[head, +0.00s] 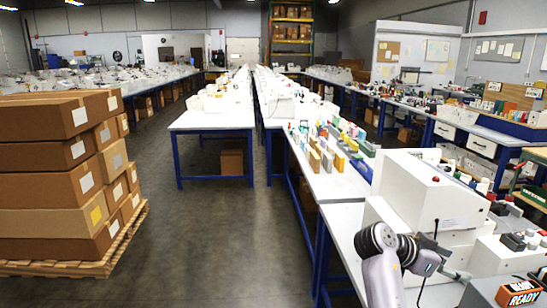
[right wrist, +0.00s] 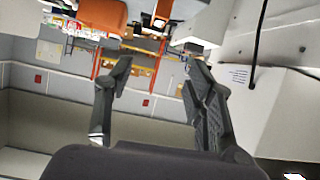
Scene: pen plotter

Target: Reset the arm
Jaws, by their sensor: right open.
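My right arm (head: 383,268) rises from the lower right in the head view, beside a large white machine (head: 425,192) with a red button on top. Its wrist is bent to the right, in front of the machine's lower part; the fingers are hard to make out there. In the right wrist view my right gripper (right wrist: 157,66) is open, its two dark fingers well apart with nothing between them. White machine surfaces fill the right side of that view. My left arm and gripper are not in view.
Workbenches with blue legs run into the distance; one near bench (head: 212,120) has a bare front. Small coloured boxes (head: 327,152) line the bench beyond the machine. Stacked cartons (head: 58,170) stand on a pallet (head: 122,243) at left. The middle floor is clear.

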